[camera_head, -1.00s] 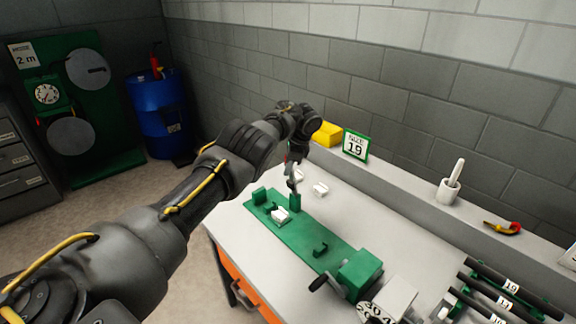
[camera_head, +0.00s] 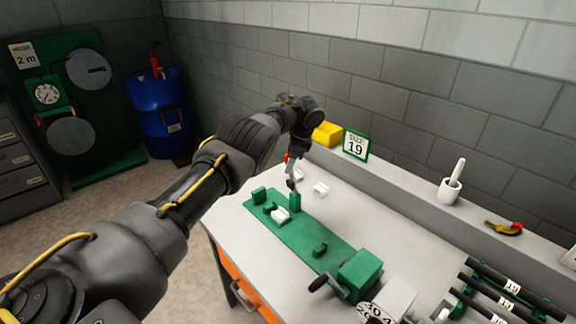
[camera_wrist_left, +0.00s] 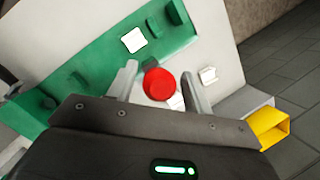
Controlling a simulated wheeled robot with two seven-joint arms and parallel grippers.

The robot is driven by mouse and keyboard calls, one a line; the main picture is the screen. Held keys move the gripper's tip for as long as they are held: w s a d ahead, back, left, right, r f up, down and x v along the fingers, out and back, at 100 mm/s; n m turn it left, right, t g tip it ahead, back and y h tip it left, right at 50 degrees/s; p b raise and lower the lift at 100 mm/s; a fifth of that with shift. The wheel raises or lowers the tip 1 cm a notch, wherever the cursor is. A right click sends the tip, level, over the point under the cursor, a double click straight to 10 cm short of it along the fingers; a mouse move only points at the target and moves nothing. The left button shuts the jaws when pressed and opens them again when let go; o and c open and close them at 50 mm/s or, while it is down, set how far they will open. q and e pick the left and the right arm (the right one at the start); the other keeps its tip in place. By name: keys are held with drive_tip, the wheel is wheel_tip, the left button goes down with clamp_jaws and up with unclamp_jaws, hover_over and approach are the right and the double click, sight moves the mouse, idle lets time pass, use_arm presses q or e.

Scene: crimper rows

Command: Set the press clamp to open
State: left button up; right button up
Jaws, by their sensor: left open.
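The press clamp is mounted on a long green base plate (camera_head: 318,247) on the grey bench, with a green post (camera_head: 295,201) and a small white block (camera_head: 280,214) on it. My left gripper (camera_head: 293,183) hangs over the post. In the wrist view, the clamp's round red knob (camera_wrist_left: 159,83) lies between the two spread fingers of my left gripper (camera_wrist_left: 158,78), which is open. I cannot tell whether either finger touches it. In the head view only a bit of red (camera_head: 286,158) shows beside the hand. My right gripper is out of view.
A green block with a black handle (camera_head: 358,274) sits at the plate's near end. A yellow bin (camera_head: 327,134), a sign reading 19 (camera_head: 356,145) and a mortar (camera_head: 449,190) stand on the back ledge. Labelled black bars (camera_head: 510,283) lie at right. A loose white piece (camera_head: 320,189) lies behind the plate.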

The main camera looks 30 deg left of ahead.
use_arm(q)
drive_tip(key=b+v, duration=0.1)
drive_tip(key=v, duration=0.7)
drive_tip(key=shift+d+r+b, duration=0.2)
drive_tip(key=shift+r+b, duration=0.15)
drive_tip(key=shift+b, duration=0.05)
drive_tip(key=shift+a, duration=0.1)
